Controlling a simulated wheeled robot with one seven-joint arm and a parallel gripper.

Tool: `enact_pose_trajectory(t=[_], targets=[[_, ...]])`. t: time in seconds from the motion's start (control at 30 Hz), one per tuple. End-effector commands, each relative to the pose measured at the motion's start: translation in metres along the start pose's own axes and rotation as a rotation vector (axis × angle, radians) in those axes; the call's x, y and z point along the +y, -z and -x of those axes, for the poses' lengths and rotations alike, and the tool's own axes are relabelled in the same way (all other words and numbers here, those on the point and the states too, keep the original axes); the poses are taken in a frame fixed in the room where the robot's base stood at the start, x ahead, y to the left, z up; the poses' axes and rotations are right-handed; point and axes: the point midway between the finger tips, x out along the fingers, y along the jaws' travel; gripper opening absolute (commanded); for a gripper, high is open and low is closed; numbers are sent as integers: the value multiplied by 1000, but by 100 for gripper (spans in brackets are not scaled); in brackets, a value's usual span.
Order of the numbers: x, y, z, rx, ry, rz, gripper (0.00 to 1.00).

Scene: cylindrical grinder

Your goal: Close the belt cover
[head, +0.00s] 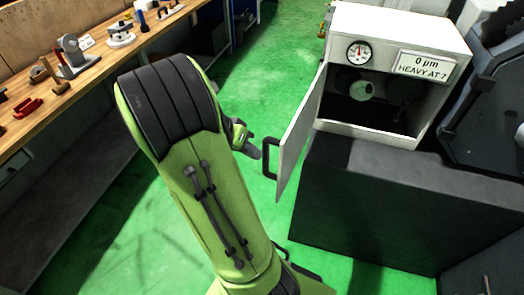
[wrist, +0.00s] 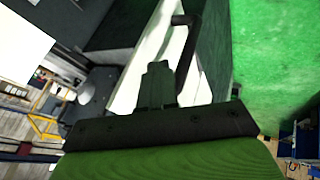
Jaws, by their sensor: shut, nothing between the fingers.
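The belt cover (head: 300,133) is a white hinged door on the white machine housing (head: 398,27). It stands swung open to the left, and the housing's dark inside shows with a pale round part in it. A dark bar handle (head: 270,158) is on the cover's outer face. My gripper (head: 253,152) is shut and empty, just left of the handle. In the wrist view the shut fingers (wrist: 158,80) point at the white cover (wrist: 150,60), beside the dark handle (wrist: 188,45). I cannot tell whether they touch it.
A dark grey block (head: 400,195) stands below and right of the cover. A wooden workbench (head: 95,65) with several tools and parts runs along the left. A gauge (head: 359,52) and a sign (head: 424,67) are on the housing front. Green floor (head: 275,50) lies clear between bench and machine.

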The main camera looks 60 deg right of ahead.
Motion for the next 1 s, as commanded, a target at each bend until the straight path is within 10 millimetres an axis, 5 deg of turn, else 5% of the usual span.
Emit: enact_pose_trajectory(t=[0.2,0.4,1.0], targets=[[-1,-3,-51,-5,-4,2,0],[-2,-3,-83,-4,-1,3,0],[-2,-3,-91,3,8,12,0]])
